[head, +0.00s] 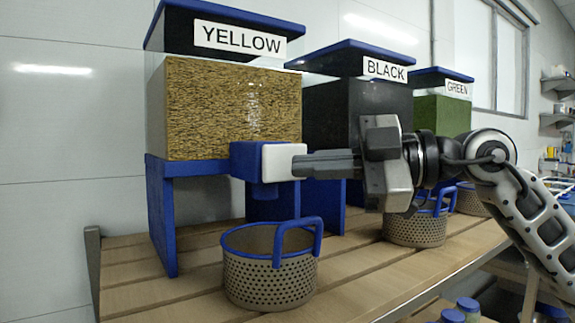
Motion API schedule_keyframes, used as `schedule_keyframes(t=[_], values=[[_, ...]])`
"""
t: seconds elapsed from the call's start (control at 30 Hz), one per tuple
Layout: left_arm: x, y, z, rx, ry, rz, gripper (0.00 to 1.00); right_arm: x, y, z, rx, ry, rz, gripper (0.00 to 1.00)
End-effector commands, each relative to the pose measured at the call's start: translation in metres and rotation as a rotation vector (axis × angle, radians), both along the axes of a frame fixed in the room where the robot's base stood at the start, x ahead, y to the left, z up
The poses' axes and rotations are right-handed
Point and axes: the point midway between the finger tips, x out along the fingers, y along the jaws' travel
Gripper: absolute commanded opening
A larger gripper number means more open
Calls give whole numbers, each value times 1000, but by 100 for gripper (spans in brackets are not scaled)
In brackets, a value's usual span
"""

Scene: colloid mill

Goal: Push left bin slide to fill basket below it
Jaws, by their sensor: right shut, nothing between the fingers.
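The left bin, labelled YELLOW (225,105), holds yellow-brown grains and stands on a blue frame. Its slide (284,161) is a white-ended block in a blue housing (245,157) at the front of the bin. A perforated metal basket (270,280) with a blue rim and handle sits on the slatted table just below and in front of it; its contents are not visible. My right gripper (300,166) comes from the right, shut and empty, with its fingertips at the slide's white end; they appear to touch it. My left gripper is not in view.
The BLACK bin (335,108) and the GREEN bin (440,112) stand to the right, with baskets (415,231) below. The wooden table (185,300) has free room left of the near basket. Blue-capped jars (467,306) stand at the bottom right.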

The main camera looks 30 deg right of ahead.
Motion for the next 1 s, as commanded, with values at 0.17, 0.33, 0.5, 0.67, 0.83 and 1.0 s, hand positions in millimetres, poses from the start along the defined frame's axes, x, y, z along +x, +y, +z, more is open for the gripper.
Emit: schedule_keyframes(t=[0.17, 0.33, 0.5, 0.67, 0.83, 1.0], values=[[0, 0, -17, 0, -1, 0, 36, -17, -2, -4, -3, -4, -2, 0], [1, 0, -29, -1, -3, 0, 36, -34, -3, -4, -3, -4, -2, 0], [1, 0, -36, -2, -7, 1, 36, -46, -4, -2, -2, -2, -1, 0], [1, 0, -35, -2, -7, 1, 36, -48, -4, 0, -1, -2, 0, 0], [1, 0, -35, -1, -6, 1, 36, -48, -4, 0, -1, -1, 0, 0], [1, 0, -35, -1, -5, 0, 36, -48, -3, 0, -1, -1, 0, 0]])
